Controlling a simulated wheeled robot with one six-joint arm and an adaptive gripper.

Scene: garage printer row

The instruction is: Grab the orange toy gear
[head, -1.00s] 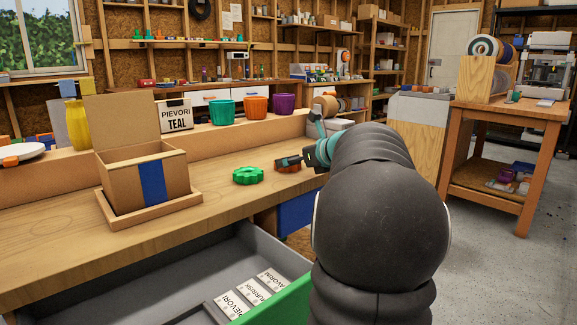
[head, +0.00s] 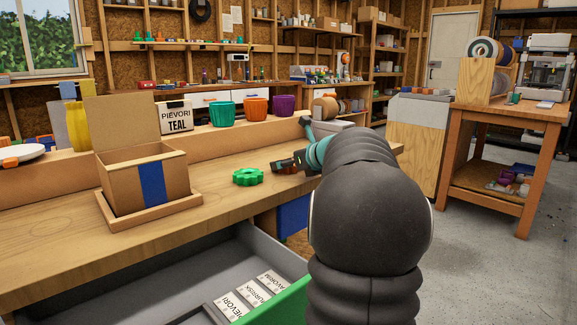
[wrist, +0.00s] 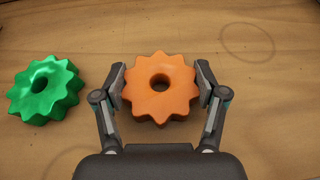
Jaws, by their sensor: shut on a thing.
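The orange toy gear (wrist: 160,87) lies flat in the wrist view, with a round hole in its middle. My gripper (wrist: 160,86) is shut on it, one finger at its left side and one at its right. In the head view my gripper (head: 281,166) is low at the workbench, and the fingers and arm mostly hide the orange gear. I cannot tell whether the gear touches the wood or is just above it. A green toy gear (head: 248,177) lies on the bench to the left, also in the wrist view (wrist: 45,88), apart from my fingers.
An open cardboard box (head: 120,185) stands in a wooden tray (head: 190,205) on the left of the bench. A grey drawer (head: 160,285) is open below. Teal (head: 222,114), orange (head: 256,108) and purple (head: 284,105) pots stand on the ledge behind.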

